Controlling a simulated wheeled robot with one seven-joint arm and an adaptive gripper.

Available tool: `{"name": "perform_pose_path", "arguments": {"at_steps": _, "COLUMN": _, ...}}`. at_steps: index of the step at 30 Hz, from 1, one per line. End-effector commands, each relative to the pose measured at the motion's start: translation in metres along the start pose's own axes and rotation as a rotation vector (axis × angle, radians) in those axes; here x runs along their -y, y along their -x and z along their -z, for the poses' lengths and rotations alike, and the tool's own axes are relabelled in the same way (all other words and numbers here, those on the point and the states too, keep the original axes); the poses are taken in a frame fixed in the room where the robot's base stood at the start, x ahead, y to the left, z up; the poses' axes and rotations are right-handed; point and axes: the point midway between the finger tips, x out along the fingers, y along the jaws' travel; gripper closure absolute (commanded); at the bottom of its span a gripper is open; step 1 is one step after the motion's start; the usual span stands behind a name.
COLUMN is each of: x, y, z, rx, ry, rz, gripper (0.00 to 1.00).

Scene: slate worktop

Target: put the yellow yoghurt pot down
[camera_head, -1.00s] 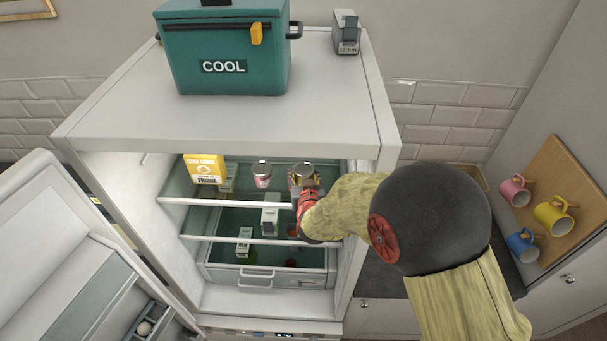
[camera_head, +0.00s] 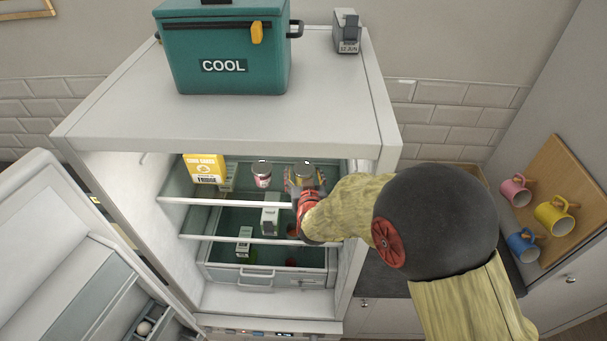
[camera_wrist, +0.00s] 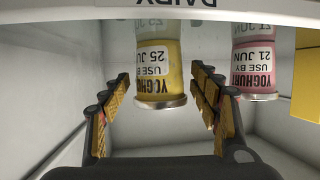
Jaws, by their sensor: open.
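The yellow yoghurt pot (camera_wrist: 160,75) appears upside down in the wrist view, with its label reading use by 25 JUN. It stands on the fridge's upper shelf at the right, where its top (camera_head: 304,171) shows in the head view. My gripper (camera_wrist: 163,100) is open, with one finger on each side of the pot and a visible gap on both sides. In the head view my gripper (camera_head: 305,190) reaches into the fridge and partly hides the pot. The pot's contact with the shelf is hard to see.
A pink yoghurt pot (camera_head: 262,174), use by 21 JUN, stands beside the yellow one. A yellow carton (camera_head: 205,169) is at the shelf's left. The fridge side wall is close on the right. The open door (camera_head: 75,250) is at the left. A cool box (camera_head: 225,50) sits on top.

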Motion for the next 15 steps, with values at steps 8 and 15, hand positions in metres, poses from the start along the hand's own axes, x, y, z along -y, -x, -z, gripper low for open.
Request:
{"name": "perform_pose_path", "arguments": {"at_steps": 8, "x": 0.001, "y": 0.047, "z": -0.001, "rx": -0.001, "ry": 0.001, "rz": 0.003, "gripper": 0.38}}
{"name": "perform_pose_path", "arguments": {"at_steps": 15, "x": 0.001, "y": 0.088, "z": -0.001, "rx": 0.000, "ry": 0.000, "rz": 0.002, "gripper": 0.38}}
